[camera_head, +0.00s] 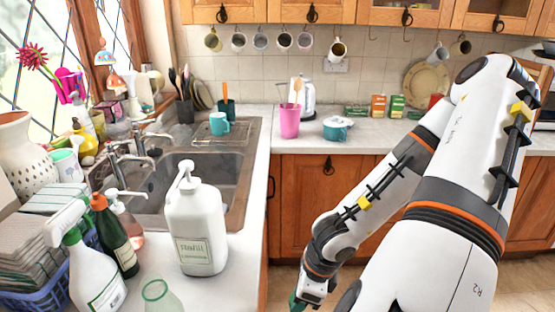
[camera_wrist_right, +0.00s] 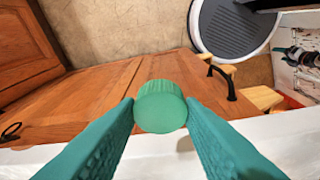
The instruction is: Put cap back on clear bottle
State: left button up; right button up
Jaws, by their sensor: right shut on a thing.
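A green ridged cap (camera_wrist_right: 160,107) is held between the two green fingers of my right gripper (camera_wrist_right: 160,101) in the right wrist view. In the head view my right gripper (camera_head: 297,301) is at the bottom edge, right of the counter and in front of the cabinets, and the cap cannot be made out there. A clear greenish bottle (camera_head: 161,297) with an open, uncapped top stands on the front of the counter, cut off by the bottom edge of the head view. My right gripper is well to its right, apart from it. My left gripper is not in view.
A white pump bottle (camera_head: 197,225) stands just behind the clear bottle. A white spray bottle (camera_head: 95,280) and a dark green bottle (camera_head: 116,240) stand to its left. The sink (camera_head: 165,185) is behind. The counter strip (camera_head: 240,265) right of the pump bottle is bare.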

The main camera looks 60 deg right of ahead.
jog(key=shift+s+d, duration=0.3)
jog(key=shift+s, duration=0.2)
jog(key=shift+s+d, duration=0.25)
jog(key=shift+s, duration=0.2)
